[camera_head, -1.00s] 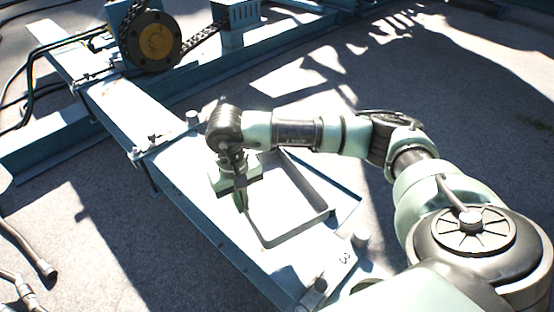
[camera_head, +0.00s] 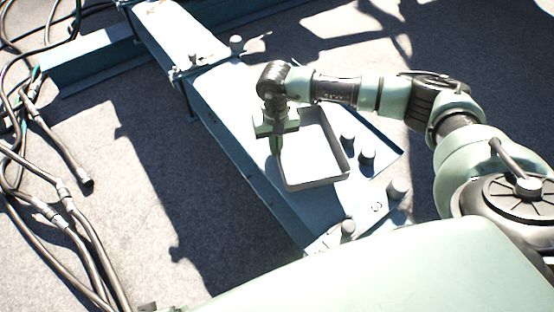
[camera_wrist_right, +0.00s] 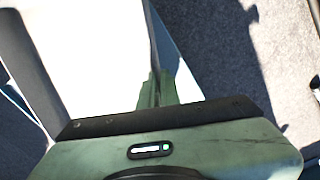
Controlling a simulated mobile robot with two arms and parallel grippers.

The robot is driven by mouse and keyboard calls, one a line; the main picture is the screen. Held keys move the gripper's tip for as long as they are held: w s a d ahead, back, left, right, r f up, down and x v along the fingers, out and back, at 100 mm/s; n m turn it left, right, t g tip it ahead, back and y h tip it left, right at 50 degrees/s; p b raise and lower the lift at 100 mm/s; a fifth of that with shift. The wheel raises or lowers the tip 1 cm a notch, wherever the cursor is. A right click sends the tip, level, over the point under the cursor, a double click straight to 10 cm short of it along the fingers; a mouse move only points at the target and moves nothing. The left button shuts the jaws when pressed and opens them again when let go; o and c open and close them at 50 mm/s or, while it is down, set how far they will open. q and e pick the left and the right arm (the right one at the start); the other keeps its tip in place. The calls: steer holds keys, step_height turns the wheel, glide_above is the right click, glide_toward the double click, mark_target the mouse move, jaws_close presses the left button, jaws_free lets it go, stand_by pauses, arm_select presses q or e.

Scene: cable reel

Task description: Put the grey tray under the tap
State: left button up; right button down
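The grey tray (camera_head: 318,182) is a shallow open rectangle with a pale, empty floor, over the long blue steel beam in the head view. I cannot tell whether it rests on the beam or hangs just above it. My right gripper (camera_head: 277,145) points down at the tray's left wall. In the right wrist view its fingers (camera_wrist_right: 157,90) are close together on the tray's thin wall, with the bright tray floor (camera_wrist_right: 95,50) to the left. My left gripper is not in view. I cannot make out a tap.
Several upright bolts or pegs (camera_head: 367,157) stand on the beam plate right of the tray. Another peg (camera_head: 236,45) stands farther up the beam (camera_head: 215,85). Black hoses with metal ends (camera_head: 62,160) lie on the ground at left. Bare ground lies between them and the beam.

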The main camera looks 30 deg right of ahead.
step_height(320, 180, down, 6)
steer(key=shift+f+b, duration=0.25)
steer(key=shift+b, duration=0.15)
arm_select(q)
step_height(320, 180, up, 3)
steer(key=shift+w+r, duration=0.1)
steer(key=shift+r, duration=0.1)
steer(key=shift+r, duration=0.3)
arm_select(e)
steer(key=c, duration=1.6)
jaws_free()
steer(key=shift+c, duration=0.2)
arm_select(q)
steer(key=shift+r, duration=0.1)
